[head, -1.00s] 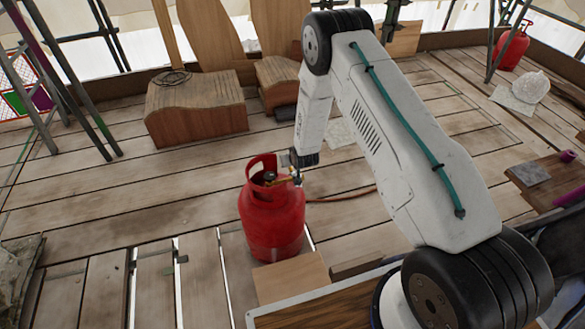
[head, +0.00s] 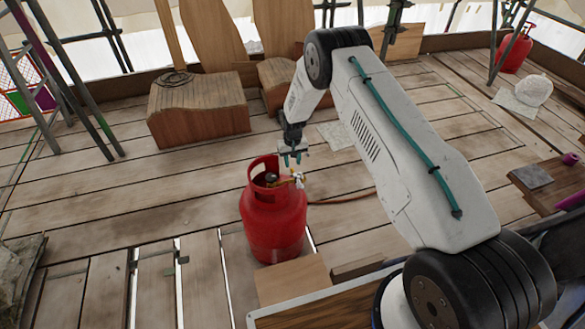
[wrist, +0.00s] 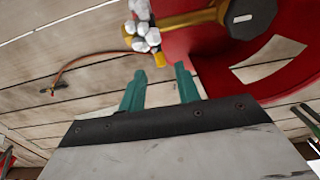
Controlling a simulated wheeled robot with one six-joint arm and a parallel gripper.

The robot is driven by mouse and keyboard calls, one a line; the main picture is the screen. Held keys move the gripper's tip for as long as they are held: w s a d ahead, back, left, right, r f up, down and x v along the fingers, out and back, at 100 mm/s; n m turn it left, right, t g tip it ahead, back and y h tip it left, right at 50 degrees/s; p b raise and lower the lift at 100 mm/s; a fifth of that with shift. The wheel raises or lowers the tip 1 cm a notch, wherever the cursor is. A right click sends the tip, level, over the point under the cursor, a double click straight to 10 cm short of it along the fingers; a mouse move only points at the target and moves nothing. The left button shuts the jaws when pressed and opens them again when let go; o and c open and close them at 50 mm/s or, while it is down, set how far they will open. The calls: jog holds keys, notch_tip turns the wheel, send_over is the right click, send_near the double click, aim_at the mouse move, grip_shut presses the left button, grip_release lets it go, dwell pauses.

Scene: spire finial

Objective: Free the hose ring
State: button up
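The red gas cylinder (head: 275,225) stands upright on the planks, with a collar around its valve. A brass valve fitting (head: 284,180) with whitish knobbly parts sits at its top; it also shows in the wrist view (wrist: 190,20), with a dark knob (wrist: 250,16). The whitish parts (wrist: 142,30) lie at the fitting's left end. An orange-brown hose (head: 345,197) runs off across the planks, also in the wrist view (wrist: 90,63). I cannot make out a separate hose ring. My gripper (head: 291,160) is open and empty, above the fitting; its teal fingers (wrist: 158,75) point towards it, apart from it.
Wooden blocks (head: 198,108) stand behind at left, and scaffold poles (head: 65,75) at far left. A second red cylinder (head: 515,48) stands far right near a whitish lump (head: 535,90). A wooden board (head: 290,280) lies before the cylinder.

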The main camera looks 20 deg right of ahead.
aim_at(293, 171)
jog(key=shift+f, duration=2.15)
grip_shut()
jog(key=shift+s+r+t, duration=0.25)
jog(key=shift+t, duration=0.5)
jog(key=shift+s+r+t, duration=0.2)
jog(key=shift+s+t, duration=0.05)
jog(key=shift+t, duration=0.5)
grip_release()
